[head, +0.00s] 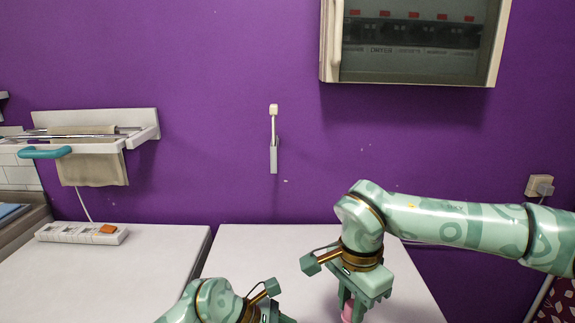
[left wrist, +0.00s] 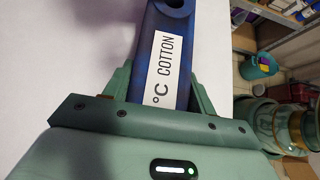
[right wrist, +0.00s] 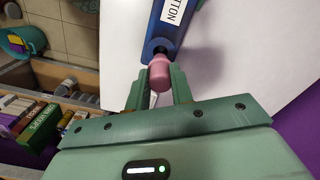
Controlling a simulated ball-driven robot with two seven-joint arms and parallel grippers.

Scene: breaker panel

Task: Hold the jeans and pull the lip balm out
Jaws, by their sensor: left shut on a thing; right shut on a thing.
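The jeans are a stiff dark blue piece (left wrist: 152,32) with a white label reading COTTON and °C, and a round hole near one end. My left gripper (left wrist: 160,80) is shut on it, one finger on each side. The right wrist view shows its near end (right wrist: 160,42) with a dark opening. The lip balm is a pink cylinder (right wrist: 160,74) at that opening; I cannot tell whether its tip is still inside. My right gripper (right wrist: 160,82) is shut on it. In the head view the lip balm (head: 347,313) shows under my right gripper; the jeans are out of frame.
A white table (head: 270,245) lies below, with clear surface toward the wall. A second white surface at left holds a power strip (head: 80,234). A towel rack (head: 95,130), a toothbrush-like item (head: 273,140) and a breaker panel (head: 415,45) are on the purple wall.

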